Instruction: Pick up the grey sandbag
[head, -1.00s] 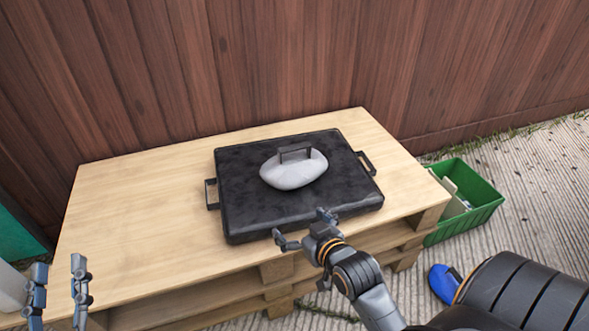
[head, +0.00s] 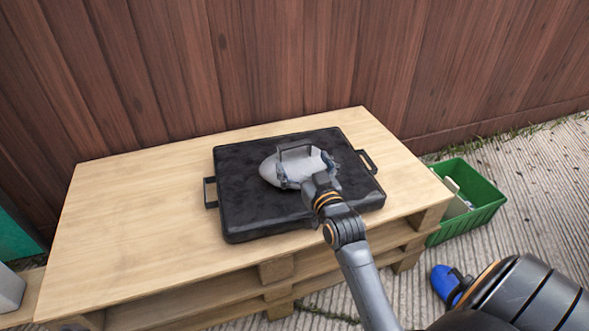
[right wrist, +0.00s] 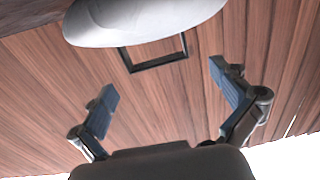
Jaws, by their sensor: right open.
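The grey sandbag (head: 268,170) lies on a black lidded case or tray (head: 245,215) on the wooden pallet table. A dark strap handle (head: 296,145) stands up from its top. My right gripper (head: 308,172) is open at the sandbag's near right side, its fingers spread and partly covering the bag. In the right wrist view the pale sandbag (right wrist: 140,22) and its handle (right wrist: 155,55) show beyond the two spread fingers, with nothing between the fingertips. I cannot tell whether the fingers touch the bag. My left gripper is out of view.
The pallet table (head: 130,210) is bare to the left of the case. A wooden fence (head: 200,70) rises behind it. A green crate (head: 470,205) stands at the right on the paving. A blue object (head: 442,283) lies near my right arm. A grey block (head: 8,290) sits at the lower left.

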